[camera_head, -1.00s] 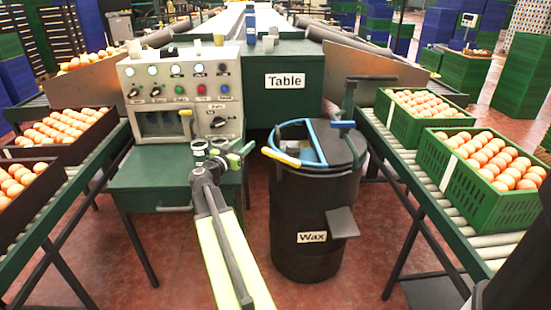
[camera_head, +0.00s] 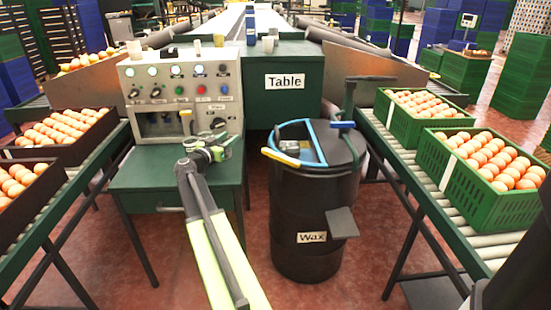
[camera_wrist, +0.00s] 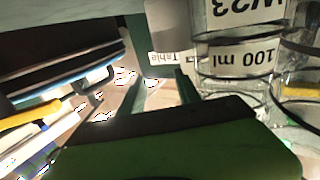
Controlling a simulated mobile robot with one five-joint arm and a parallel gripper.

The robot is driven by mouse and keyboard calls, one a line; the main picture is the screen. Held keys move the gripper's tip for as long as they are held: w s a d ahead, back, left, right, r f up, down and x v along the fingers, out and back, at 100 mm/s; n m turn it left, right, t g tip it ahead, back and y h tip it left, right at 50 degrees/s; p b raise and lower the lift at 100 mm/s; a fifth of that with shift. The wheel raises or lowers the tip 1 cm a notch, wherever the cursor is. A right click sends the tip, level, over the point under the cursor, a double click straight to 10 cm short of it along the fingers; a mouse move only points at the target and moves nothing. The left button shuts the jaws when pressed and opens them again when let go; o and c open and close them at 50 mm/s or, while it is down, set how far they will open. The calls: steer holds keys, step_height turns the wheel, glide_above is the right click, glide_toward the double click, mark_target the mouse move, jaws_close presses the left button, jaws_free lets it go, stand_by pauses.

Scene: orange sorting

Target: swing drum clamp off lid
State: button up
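The black wax drum (camera_head: 315,212) stands on the floor right of the small green table. Its dark lid (camera_head: 342,150) has a blue rim band (camera_head: 321,143) and a yellow handle (camera_head: 281,156) at the left. A dark upright clamp arm (camera_head: 348,97) with a blue piece (camera_head: 341,124) at its foot stands at the lid's back right edge. My gripper (camera_head: 224,149) is above the green table, left of the drum and apart from it. In the wrist view its green fingers (camera_wrist: 160,90) are spread with nothing seen between them. The yellow handle (camera_wrist: 30,112) shows at left there.
A clear container (camera_wrist: 240,65) marked 100 ml is close to my gripper in the wrist view. Green orange crates (camera_head: 485,210) sit on the right conveyor. Dark crates (camera_head: 30,208) sit at left.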

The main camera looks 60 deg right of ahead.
steer(key=shift+w+d, duration=0.2)
steer(key=shift+w, duration=1.05)
steer(key=shift+w+d, duration=0.15)
steer(key=shift+w, duration=1.1)
steer(key=shift+f, duration=0.1)
steer(key=a, duration=0.8)
steer(key=shift+s+a, duration=0.1)
steer(key=shift+s, duration=0.3)
